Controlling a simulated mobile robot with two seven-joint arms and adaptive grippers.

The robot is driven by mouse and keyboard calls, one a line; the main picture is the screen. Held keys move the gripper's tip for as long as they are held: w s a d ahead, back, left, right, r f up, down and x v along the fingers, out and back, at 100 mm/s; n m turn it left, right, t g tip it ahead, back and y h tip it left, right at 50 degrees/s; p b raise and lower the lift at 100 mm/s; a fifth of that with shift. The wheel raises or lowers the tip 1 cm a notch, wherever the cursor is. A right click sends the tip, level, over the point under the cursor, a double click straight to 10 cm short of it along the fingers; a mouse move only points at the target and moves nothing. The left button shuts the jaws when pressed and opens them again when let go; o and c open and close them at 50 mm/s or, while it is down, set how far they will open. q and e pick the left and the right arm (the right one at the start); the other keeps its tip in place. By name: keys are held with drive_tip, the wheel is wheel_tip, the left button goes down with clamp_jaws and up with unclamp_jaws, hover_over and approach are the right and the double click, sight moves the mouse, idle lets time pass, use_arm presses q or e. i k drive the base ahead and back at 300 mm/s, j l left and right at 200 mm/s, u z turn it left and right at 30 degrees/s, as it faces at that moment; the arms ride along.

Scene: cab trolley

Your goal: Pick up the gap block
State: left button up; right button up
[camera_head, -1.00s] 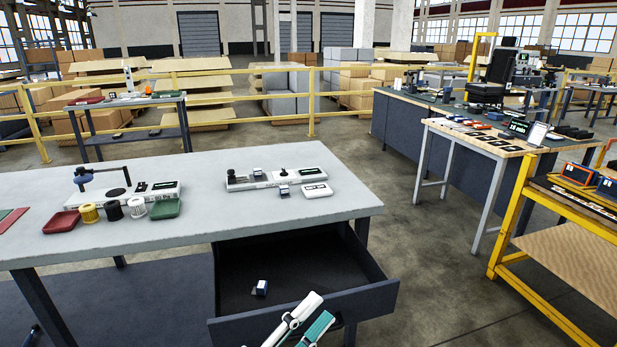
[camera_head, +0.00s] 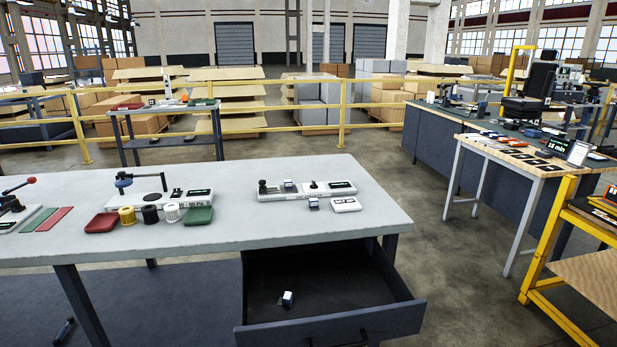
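Several small silver-and-blue blocks show, and I cannot tell by label which is the gap block. One block (camera_head: 287,299) lies in the open drawer (camera_head: 330,325) under the workbench. A second block (camera_head: 313,203) stands on the bench top, just in front of a long white fixture (camera_head: 325,190). A third block (camera_head: 289,185) sits on or just behind that fixture. A white labelled plate (camera_head: 345,205) lies to the right of the second block; its text is too small to read. Neither of my grippers is in view.
The grey workbench (camera_head: 230,240) also holds a red tray (camera_head: 102,222), a green tray (camera_head: 199,215), spools between them and a second fixture with an arm (camera_head: 140,188). The pulled-out drawer juts toward me. A wooden-topped table (camera_head: 490,147) and a yellow frame (camera_head: 550,240) stand right.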

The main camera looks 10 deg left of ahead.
sight(288, 183)
drive_tip(key=u, duration=0.2)
drive_tip(key=i+l+u, duration=0.1)
drive_tip(key=l+u, duration=0.85)
drive_tip(key=l, duration=2.05)
drive_tip(key=k+l+u, duration=0.15)
drive_tip(key=l, duration=1.05)
drive_tip(key=i+j, duration=0.1)
drive_tip(key=i, duration=0.2)
